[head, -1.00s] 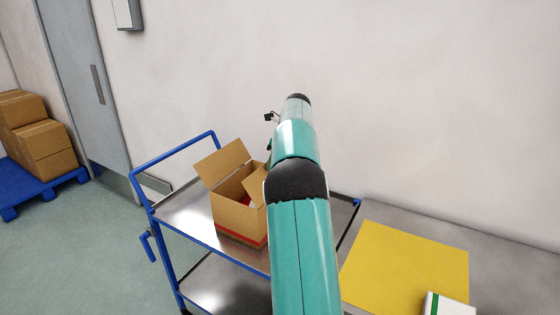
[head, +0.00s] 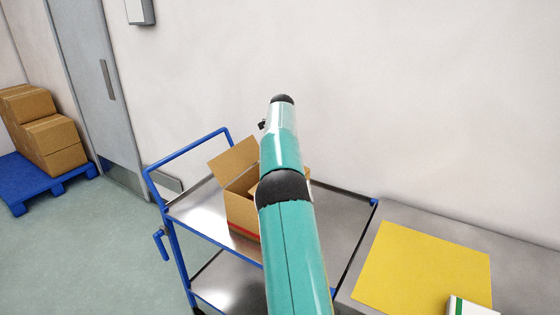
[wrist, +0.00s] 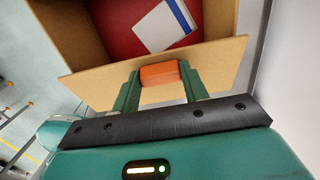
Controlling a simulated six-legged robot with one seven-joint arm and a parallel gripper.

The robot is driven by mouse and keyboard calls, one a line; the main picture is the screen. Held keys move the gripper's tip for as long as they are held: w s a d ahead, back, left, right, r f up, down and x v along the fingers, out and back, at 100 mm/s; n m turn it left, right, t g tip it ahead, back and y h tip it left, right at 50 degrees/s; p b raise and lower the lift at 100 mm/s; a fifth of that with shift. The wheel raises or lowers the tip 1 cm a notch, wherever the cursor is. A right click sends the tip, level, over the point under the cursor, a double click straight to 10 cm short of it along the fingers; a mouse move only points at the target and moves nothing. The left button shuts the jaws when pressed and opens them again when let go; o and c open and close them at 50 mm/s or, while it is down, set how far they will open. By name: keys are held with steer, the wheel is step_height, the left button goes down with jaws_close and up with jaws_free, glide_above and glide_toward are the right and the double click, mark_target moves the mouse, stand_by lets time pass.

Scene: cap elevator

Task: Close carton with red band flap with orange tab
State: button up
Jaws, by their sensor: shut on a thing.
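The cardboard carton with a red band (head: 242,231) stands open on the top shelf of a metal cart. My arm covers its right part in the head view. One flap (head: 232,158) stands up at its left. In the wrist view, a flap (wrist: 215,63) with an orange tab (wrist: 159,73) sticks out from the carton's rim. My gripper (wrist: 158,76) is shut on the orange tab, one green finger on each side. Inside the carton, a white and blue item (wrist: 165,24) lies on a red surface. In the head view my gripper is hidden behind my arm.
The cart (head: 205,209) has blue rails and a handle at its left. A grey table with a yellow mat (head: 425,268) and a white and green box (head: 470,307) is at the right. Boxes on a blue pallet (head: 60,187) stand far left. A wall rises behind.

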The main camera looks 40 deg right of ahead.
steer(key=shift+w+a+f, duration=0.1)
steer(key=shift+w+f, duration=0.15)
steer(key=shift+f, duration=0.4)
steer(key=shift+w+a+f, duration=0.1)
steer(key=shift+w+f, duration=0.1)
steer(key=shift+f, duration=0.4)
steer(key=o, duration=1.4)
steer(key=shift+w, duration=0.1)
steer(key=shift+r, duration=0.1)
